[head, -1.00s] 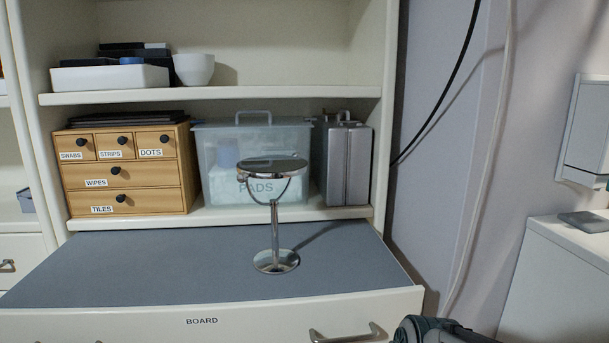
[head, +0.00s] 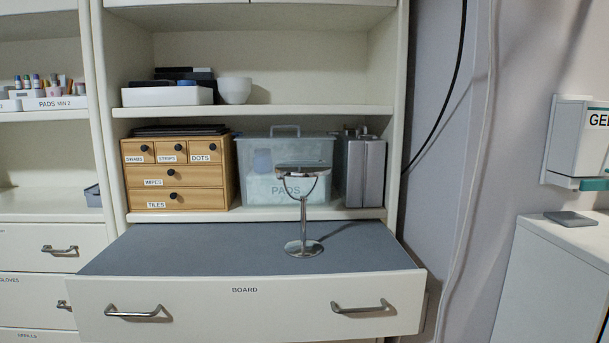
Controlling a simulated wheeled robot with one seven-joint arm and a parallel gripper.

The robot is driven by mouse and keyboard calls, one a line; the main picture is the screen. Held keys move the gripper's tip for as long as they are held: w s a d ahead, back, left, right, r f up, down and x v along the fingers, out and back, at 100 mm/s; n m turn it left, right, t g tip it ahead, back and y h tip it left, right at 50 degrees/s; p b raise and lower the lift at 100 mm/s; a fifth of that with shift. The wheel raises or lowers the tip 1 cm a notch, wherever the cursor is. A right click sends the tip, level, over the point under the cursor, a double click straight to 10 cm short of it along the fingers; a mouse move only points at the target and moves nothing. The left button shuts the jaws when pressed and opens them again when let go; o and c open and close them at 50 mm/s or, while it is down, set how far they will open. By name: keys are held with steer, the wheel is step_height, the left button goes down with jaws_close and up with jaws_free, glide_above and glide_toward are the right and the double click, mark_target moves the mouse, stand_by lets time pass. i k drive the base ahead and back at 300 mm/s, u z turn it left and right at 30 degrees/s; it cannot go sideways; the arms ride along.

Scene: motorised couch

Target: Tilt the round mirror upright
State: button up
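The round mirror (head: 303,170) sits on a chrome stand in the head view. Its disc lies nearly flat, seen almost edge-on, held in a curved yoke on top of a thin post. The round base (head: 304,248) stands on the grey top of the pulled-out board (head: 190,252), right of its middle. The mirror's disc is in front of the clear PADS box. My gripper is not in view.
Behind the board, a shelf holds a wooden drawer box (head: 174,186), a clear lidded box (head: 262,158) and a grey metal case (head: 362,172). The board's front has two handles. A white cabinet (head: 560,262) stands at the right. The board's left half is clear.

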mark_target(294, 169)
steer(key=u, duration=0.9)
steer(key=i, duration=0.45)
steer(key=z, duration=0.65)
